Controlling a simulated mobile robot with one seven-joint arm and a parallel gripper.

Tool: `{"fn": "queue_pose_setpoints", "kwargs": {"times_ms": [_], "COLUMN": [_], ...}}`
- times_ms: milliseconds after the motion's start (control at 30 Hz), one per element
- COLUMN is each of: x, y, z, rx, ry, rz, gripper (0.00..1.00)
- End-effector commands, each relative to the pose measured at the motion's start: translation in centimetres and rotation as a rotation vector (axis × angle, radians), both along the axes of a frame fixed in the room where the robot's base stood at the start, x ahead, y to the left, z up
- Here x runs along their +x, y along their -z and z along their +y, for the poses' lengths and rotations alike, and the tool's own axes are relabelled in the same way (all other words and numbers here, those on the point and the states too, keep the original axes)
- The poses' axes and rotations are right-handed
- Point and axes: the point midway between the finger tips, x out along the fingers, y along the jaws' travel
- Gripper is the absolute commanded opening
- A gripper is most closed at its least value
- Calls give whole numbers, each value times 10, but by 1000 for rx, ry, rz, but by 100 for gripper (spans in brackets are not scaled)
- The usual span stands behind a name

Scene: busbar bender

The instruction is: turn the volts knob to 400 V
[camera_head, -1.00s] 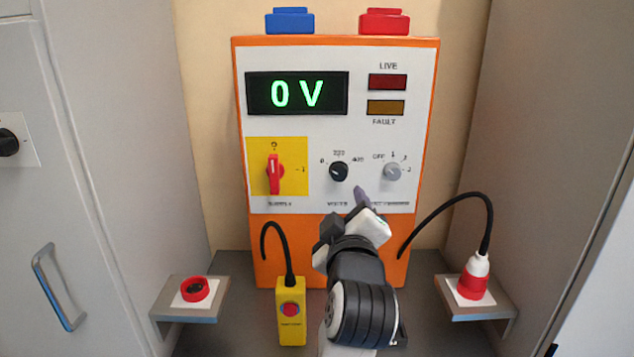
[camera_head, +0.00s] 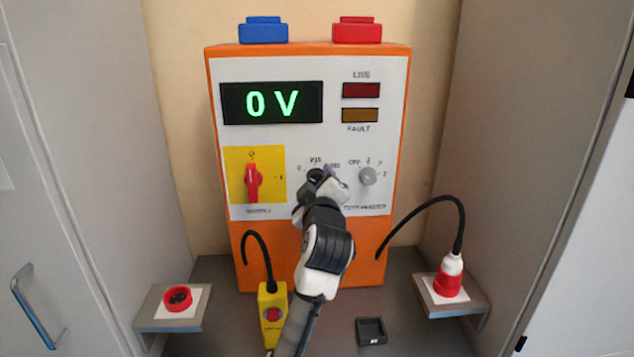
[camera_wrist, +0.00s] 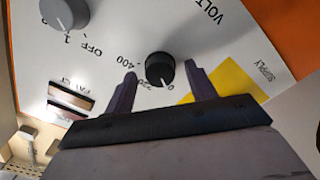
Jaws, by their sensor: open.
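The volts knob (camera_wrist: 160,70) is black and round, on the white panel between the 0, 230 and 400 marks. Its white pointer line shows faintly in the wrist view, on the side toward the 0 and 230 marks. My gripper (camera_wrist: 161,73) is open, with one finger on each side of the knob; contact cannot be told. In the head view my gripper (camera_head: 322,182) is in front of the panel and hides much of the knob. The display (camera_head: 272,103) reads 0 V.
The red supply switch (camera_head: 253,182) on its yellow plate is left of the volts knob. A grey selector knob (camera_head: 368,176) is close on the right. A yellow pendant (camera_head: 272,315) stands below, and a red plug (camera_head: 449,277) with a cable is at the right.

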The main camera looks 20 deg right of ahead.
Motion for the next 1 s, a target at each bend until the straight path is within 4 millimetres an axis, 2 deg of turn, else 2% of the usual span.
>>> {"fn": "queue_pose_setpoints", "kwargs": {"times_ms": [200,533,767,1000], "x": [0,0,0,0], "y": [0,0,0,0], "z": [0,0,0,0], "rx": [0,0,13,107], "ry": [0,0,0,-1], "rz": [0,0,-4,-30], "gripper": [56,12,11,11]}}
